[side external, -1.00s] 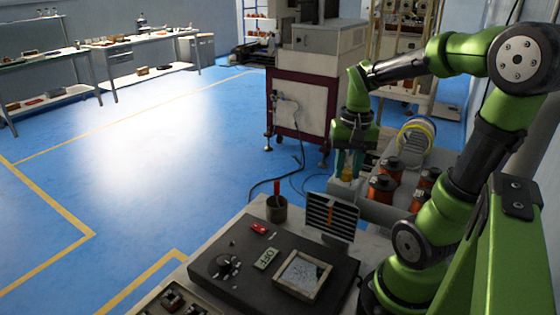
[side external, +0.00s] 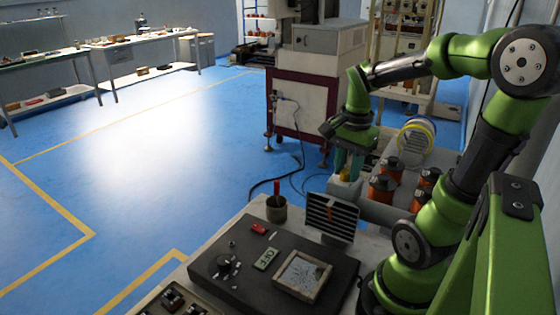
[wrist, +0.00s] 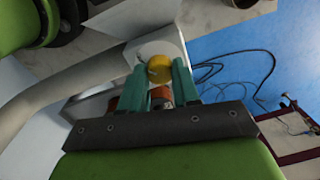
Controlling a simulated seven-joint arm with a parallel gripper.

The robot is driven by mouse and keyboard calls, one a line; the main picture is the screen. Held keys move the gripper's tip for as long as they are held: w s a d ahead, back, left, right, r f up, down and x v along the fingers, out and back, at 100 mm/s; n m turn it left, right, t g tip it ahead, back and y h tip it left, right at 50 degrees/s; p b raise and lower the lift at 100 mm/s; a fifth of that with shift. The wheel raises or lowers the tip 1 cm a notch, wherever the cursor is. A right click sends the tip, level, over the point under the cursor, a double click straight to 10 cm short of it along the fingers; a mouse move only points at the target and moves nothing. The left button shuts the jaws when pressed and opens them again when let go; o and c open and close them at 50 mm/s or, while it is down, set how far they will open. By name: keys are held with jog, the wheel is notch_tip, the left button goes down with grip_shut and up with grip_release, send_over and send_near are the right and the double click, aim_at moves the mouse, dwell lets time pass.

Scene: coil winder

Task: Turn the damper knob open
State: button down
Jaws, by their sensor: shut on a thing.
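The damper knob is yellow (wrist: 159,69) and sits on the light grey duct (wrist: 153,47) in the wrist view. In the side view only a small patch of the knob (side external: 346,176) shows under the fingers. My gripper (side external: 349,166) has teal fingers and is shut on the knob, with its wrist tilted over to the left. In the wrist view the fingers of my gripper (wrist: 160,75) stand on either side of the knob. The louvred vent (side external: 331,217) stands at the near end of the duct. The knob's markings are not readable.
Copper coils (side external: 381,189) stand close to the right of the knob. A spool with a yellow rim (side external: 416,136) is behind them. A dark cup (side external: 276,209) with a red-handled tool stands left of the vent. A dark panel (side external: 215,262) lies in front. Cables hang behind.

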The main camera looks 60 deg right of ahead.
dwell(0.3)
jog(key=c, duration=0.8)
grip_release()
jog(key=r, duration=1.7)
jog(key=shift+s, duration=0.4)
